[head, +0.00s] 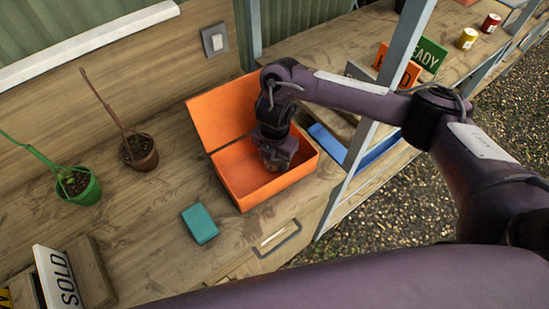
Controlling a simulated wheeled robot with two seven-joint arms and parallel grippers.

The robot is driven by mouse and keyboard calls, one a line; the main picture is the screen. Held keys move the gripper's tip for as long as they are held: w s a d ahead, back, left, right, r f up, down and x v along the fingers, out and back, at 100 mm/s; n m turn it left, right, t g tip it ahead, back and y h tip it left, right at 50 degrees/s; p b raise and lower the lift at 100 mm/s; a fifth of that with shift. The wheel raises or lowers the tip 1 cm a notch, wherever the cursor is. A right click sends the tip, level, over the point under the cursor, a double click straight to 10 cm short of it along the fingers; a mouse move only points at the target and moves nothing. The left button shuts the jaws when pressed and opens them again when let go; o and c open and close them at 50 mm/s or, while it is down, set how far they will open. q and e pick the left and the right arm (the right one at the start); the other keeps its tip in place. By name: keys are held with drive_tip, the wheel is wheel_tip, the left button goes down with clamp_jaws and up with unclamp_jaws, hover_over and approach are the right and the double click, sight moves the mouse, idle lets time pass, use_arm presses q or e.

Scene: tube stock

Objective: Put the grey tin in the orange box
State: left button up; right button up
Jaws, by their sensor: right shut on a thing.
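The orange box (240,186) stands on the wooden bench with its lid (215,108) tipped open at the back left. My right gripper (272,156) points down inside the box, between its walls. It is shut on a small brownish-looking thing (271,166), mostly hidden by the fingers. I cannot tell whether this is the grey tin, or whether it touches the box floor. No grey tin shows clearly anywhere else. My left gripper is not in view.
A teal block (200,224) lies in front of the box. A brown pot (141,153) and a green pot (80,187) with plants stand to the left. A grey post (372,135) rises right of the box. A yellow can (467,39) and a red can (490,23) stand far right.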

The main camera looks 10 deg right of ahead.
drive_tip(key=shift+f, duration=0.1)
drive_tip(key=o, duration=0.8)
drive_tip(key=shift+o, duration=1.3)
drive_tip(key=shift+r, duration=0.65)
wheel_tip(320, 180, up, 11)
drive_tip(key=shift+r+p, duration=0.1)
drive_tip(key=shift+p, duration=1)
